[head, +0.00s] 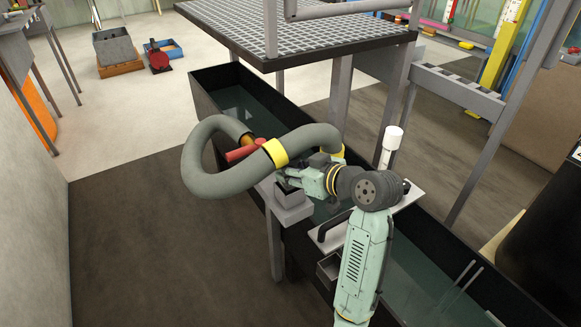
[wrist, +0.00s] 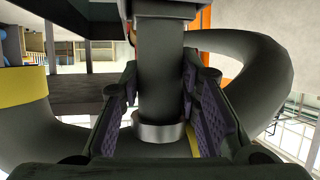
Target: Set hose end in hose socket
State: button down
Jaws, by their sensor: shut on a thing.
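A thick grey hose (head: 212,180) with yellow bands makes a wide loop left of my gripper and curves back over it. My gripper (head: 312,180) is over the long dark tank; in the wrist view my gripper (wrist: 160,112) has its purple pads shut on the hose end. The hose end (wrist: 160,75) is a dark grey cylinder with a silver collar (wrist: 160,133). A grey square block (head: 291,213) with a dark opening, probably the hose socket, stands at the tank's near side just below my gripper. Whether the hose end touches it is hidden.
The dark tank (head: 420,280) of water runs diagonally under my arm. A red valve handle (head: 240,153) is beside the hose. A white plate (head: 335,232) with a black handle lies across the tank. A grating platform (head: 300,35) overhangs behind.

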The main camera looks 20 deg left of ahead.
jog(key=shift+f, duration=0.3)
jog(key=c, duration=1.4)
grip_release()
jog(key=o, duration=0.3)
jog(key=shift+f, duration=0.15)
jog(key=shift+d, duration=0.1)
jog(key=v, duration=1.2)
jog(key=shift+s, duration=0.1)
